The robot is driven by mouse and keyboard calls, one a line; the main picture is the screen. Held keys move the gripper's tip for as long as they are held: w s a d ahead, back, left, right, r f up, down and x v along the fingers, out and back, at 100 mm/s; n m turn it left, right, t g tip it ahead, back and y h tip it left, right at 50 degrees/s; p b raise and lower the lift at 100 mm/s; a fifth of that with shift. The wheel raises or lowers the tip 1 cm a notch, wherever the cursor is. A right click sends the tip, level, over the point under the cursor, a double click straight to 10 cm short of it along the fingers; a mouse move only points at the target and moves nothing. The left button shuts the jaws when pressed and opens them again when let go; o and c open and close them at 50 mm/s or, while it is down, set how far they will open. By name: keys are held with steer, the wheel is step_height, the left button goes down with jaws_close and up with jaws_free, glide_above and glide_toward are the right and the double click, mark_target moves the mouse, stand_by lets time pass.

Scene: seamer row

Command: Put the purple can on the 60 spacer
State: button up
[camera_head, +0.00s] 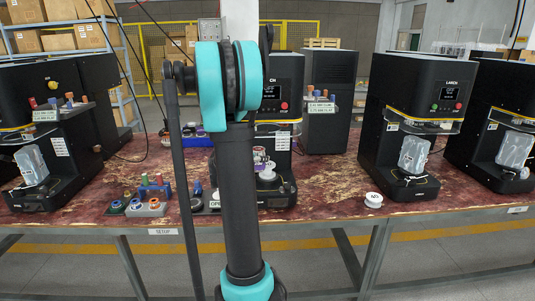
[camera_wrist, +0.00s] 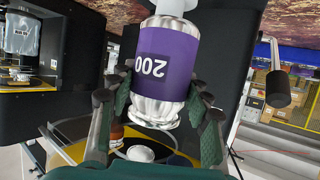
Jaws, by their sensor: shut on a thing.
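The purple can (camera_wrist: 168,58), silver with a purple band reading "200", is between the two fingers of my gripper (camera_wrist: 163,100) in the wrist view. The gripper is shut on it. The can appears upside down in that view. A white piece (camera_wrist: 176,5) shows at the can's far end; I cannot tell whether they touch. In the head view, my arm hides most of the gripper, and a bit of the can (camera_head: 259,154) shows just above a white round piece (camera_head: 267,173) in the middle machine. A white spool-shaped spacer (camera_head: 374,200) lies on the table to the right; its number is too small to read surely.
The middle black machine (camera_head: 283,130) stands close around the can. Other black machines (camera_head: 408,125) stand left and right. A grey tray (camera_head: 146,209) with coloured rings and several small coloured parts lie at the front left. The table front right of the middle is mostly clear.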

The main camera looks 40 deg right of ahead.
steer(key=w+d, duration=0.1)
steer(key=d, duration=0.1)
steer(key=w+d, duration=0.1)
steer(key=d, duration=0.2)
steer(key=w+d, duration=0.1)
steer(key=d, duration=0.1)
steer(key=shift+w+d, duration=0.15)
steer(key=shift+f, duration=0.3)
steer(key=shift+f, duration=0.1)
steer(key=o, duration=1)
steer(key=shift+o, duration=0.2)
